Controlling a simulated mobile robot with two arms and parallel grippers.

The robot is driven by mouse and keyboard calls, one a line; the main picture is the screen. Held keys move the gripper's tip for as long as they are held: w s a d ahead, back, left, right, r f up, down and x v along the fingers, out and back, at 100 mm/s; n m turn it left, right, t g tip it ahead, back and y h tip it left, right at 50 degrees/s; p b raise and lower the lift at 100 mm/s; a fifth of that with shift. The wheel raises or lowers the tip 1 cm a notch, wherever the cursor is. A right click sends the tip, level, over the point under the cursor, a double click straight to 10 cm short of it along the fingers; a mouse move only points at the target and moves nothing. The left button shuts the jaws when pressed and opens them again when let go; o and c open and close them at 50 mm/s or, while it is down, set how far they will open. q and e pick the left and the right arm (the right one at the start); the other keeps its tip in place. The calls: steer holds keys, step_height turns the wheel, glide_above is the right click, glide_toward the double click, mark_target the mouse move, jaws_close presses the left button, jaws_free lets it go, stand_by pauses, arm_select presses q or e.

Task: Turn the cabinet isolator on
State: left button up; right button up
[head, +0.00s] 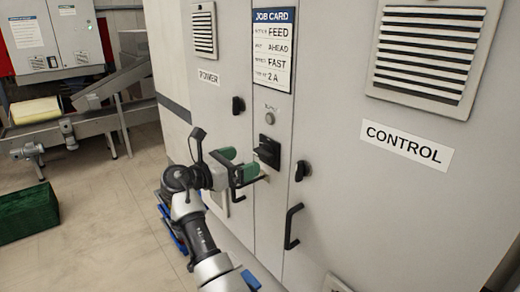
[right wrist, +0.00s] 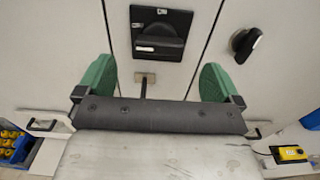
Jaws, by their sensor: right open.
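The cabinet isolator (head: 267,151) is a black square plate with a rotary handle, on the narrow panel between the POWER and CONTROL doors. In the right wrist view the isolator (right wrist: 160,36) sits ahead and its handle lies roughly horizontal. My right gripper (head: 240,163) is open and empty, with green fingers, just in front and to the left of the isolator in the head view. In the right wrist view the gripper (right wrist: 158,72) has its fingers spread wider than the handle, with no visible contact. My left gripper is not in view.
Black door latches (head: 238,105) (head: 301,171) flank the isolator. A black pull handle (head: 292,227) sticks out from the CONTROL door below. A job card (head: 272,45) hangs above. A green crate (head: 28,212) stands on the floor at left, near a conveyor (head: 70,125).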

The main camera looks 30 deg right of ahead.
mark_target(260, 155)
steer(key=d+p, duration=0.1)
steer(key=d, duration=0.4)
steer(key=shift+w+r+p, duration=0.15)
steer(key=shift+p, duration=0.2)
steer(key=shift+w+d+f, duration=0.1)
steer(key=shift+d+f, duration=0.1)
steer(key=shift+d, duration=0.55)
steer(key=shift+c, duration=0.2)
steer(key=shift+c, duration=1.1)
steer(key=c, duration=0.7)
